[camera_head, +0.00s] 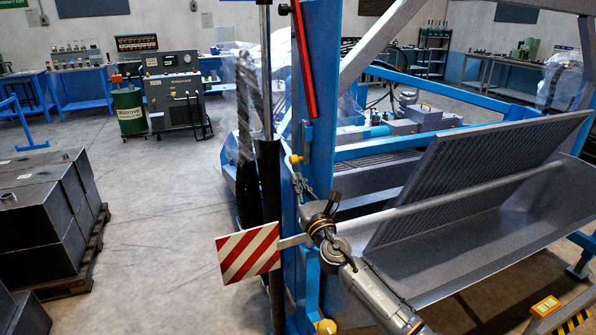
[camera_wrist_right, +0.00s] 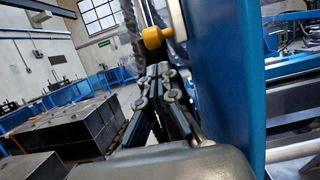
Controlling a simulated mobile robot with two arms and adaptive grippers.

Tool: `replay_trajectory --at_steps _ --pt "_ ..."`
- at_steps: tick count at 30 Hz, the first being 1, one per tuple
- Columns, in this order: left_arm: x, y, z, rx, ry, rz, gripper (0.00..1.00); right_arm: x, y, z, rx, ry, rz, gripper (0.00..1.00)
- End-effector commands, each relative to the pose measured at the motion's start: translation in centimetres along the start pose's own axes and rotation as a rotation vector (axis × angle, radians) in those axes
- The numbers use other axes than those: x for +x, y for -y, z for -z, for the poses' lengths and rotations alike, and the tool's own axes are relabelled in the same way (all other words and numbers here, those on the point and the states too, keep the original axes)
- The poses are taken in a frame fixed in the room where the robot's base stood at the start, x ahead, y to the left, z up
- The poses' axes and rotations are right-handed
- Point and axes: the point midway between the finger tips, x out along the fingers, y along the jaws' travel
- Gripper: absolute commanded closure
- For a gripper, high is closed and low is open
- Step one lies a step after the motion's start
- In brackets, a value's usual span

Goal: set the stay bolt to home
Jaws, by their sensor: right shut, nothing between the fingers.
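A yellow knob (camera_head: 295,160) sits on the side of the blue post (camera_head: 322,100) in the head view. It looks like the head of the stay bolt, but I cannot be sure. A yellow knob also shows close up in the wrist view (camera_wrist_right: 155,37), just beyond my fingertips. My right gripper (camera_head: 301,182) is just below the knob, in front of the post. In the wrist view its fingers (camera_wrist_right: 162,70) are shut and empty, with tips apart from the knob as far as I can tell. The bolt's shaft is hidden. My left gripper is out of view.
A red-and-white striped plate (camera_head: 248,254) sticks out left of the post. A second yellow knob (camera_head: 326,327) is low on the post. A tilted ribbed grey panel (camera_head: 470,175) stands in a trough at right. Dark boxes (camera_head: 40,215) stand at left; floor between is clear.

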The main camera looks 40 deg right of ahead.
Motion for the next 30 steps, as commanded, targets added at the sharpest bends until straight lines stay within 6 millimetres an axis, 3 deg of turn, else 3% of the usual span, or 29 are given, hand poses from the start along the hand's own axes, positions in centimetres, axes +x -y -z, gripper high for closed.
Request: replay_trajectory --at_steps 3,19,30 --pt "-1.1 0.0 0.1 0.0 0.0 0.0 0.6 1.0 0.0 -1.1 0.001 -0.001 0.0 1.0" --pt "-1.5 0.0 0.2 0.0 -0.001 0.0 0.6 1.4 0.0 -1.6 0.001 -0.001 0.0 1.0" --pt "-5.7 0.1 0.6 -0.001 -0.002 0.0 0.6 2.8 0.1 -5.9 0.001 0.0 0.0 1.0"
